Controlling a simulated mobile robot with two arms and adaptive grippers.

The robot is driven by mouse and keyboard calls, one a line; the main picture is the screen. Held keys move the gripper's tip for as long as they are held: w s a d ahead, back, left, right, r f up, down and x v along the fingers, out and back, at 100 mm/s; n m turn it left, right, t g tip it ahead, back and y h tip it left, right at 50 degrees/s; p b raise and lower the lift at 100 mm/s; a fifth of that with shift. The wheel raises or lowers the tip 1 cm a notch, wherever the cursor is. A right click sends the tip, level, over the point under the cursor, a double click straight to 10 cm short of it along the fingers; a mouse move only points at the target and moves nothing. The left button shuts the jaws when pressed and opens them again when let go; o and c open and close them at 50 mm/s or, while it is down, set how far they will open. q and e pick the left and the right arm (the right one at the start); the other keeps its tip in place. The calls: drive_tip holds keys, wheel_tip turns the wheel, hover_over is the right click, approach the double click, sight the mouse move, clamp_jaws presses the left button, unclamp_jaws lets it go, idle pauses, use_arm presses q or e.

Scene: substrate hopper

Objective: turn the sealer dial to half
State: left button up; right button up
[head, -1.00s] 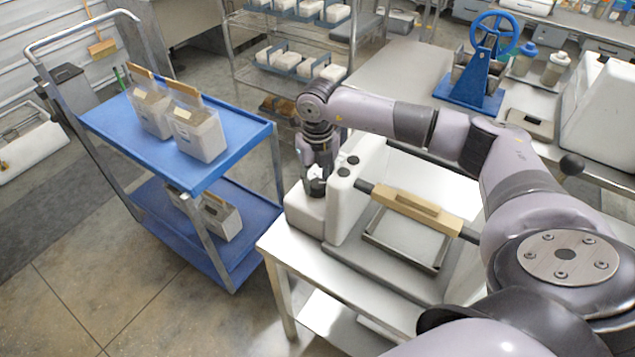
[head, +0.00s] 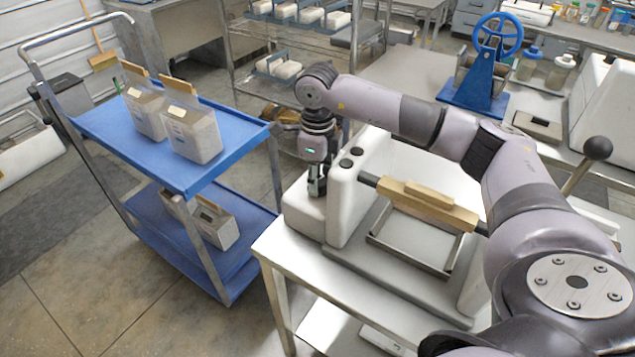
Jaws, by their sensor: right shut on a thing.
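The sealer (head: 345,215) is a white machine on a steel table, with two small black knobs (head: 351,157) on its tall housing. A wooden-handled bar (head: 430,206) lies across it above a metal frame. My right gripper (head: 317,192) points straight down at the low white box (head: 302,212) on the sealer's left side. Its dark fingers are shut at the top of this box, on what seems to be the sealer dial. The dial itself is hidden by the fingers, so its setting cannot be read. My left gripper is not in view.
A blue cart (head: 172,178) with bags on both shelves stands to the left. A wire rack (head: 240,60) is behind. A blue hand-wheel device (head: 480,85) and bottles stand on the back bench. My right arm spans above the sealer.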

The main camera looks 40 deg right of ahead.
drive_tip(key=shift+n, duration=0.6)
drive_tip(key=o, duration=1.2)
drive_tip(key=shift+c, duration=0.2)
drive_tip(key=shift+r, duration=0.1)
wheel_tip(320, 180, up, 12)
